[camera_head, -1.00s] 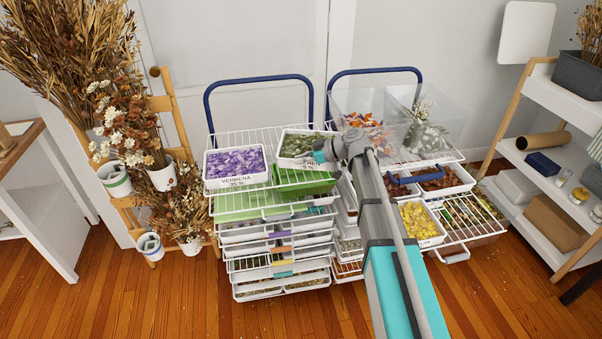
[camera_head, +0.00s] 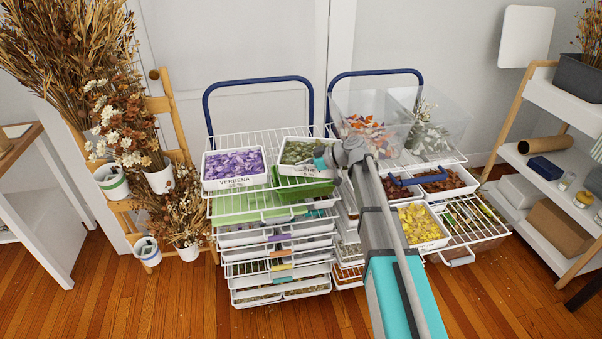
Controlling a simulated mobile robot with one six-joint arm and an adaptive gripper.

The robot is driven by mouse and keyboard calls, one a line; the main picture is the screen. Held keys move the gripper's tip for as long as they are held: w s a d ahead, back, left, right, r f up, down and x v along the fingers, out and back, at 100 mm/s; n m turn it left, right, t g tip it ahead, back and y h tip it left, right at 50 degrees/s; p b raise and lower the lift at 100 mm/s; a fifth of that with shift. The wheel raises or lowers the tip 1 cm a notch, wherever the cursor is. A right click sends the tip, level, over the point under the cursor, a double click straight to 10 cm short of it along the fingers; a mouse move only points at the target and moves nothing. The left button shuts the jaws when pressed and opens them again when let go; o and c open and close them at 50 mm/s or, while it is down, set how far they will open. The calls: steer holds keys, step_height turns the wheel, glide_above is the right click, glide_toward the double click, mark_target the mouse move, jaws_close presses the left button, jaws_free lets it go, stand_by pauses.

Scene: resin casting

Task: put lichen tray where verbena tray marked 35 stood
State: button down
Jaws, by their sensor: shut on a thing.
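The verbena tray (camera_head: 233,168), white with purple petals and a label reading VERBENA 35 %, sits at the left of the left cart's top wire rack. Beside it on the right is a white tray of grey-green material (camera_head: 298,152), which looks like the lichen tray; its label is partly covered and I cannot read it. My gripper (camera_head: 325,157) is at this tray's right front edge, shut on it. The tray is slightly tilted in the picture; I cannot tell whether it touches the rack.
A green tray (camera_head: 305,188) lies below the held tray. Lower racks hold several white trays. On the right cart are clear bins (camera_head: 368,125), a yellow-petal tray (camera_head: 420,228) and brown-filled trays. A wooden stand with dried flowers (camera_head: 185,215) is at left, white shelves at right.

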steer(key=shift+f, duration=0.35)
steer(key=shift+f+b, duration=0.25)
steer(key=shift+b, duration=0.15)
steer(key=c, duration=0.8)
jaws_free()
steer(key=p+v, duration=0.6)
steer(key=v, duration=0.8)
steer(key=shift+w, duration=0.1)
steer(key=s+d+f+m+h, duration=0.3)
steer(key=s+m+h, duration=0.1)
steer(key=s, duration=0.4)
steer(key=s+d+f+m+g+h, duration=0.1)
steer(key=s+d+f+m+h, duration=0.3)
steer(key=s+m, duration=0.3)
steer(key=s+d+f+m+h, duration=0.3)
steer(key=s+m+h, duration=0.1)
steer(key=s, duration=0.5)
steer(key=shift+s+d+f+m+g+h, duration=0.2)
steer(key=shift+d+f+m+g+h, duration=0.15)
steer(key=shift+m, duration=0.55)
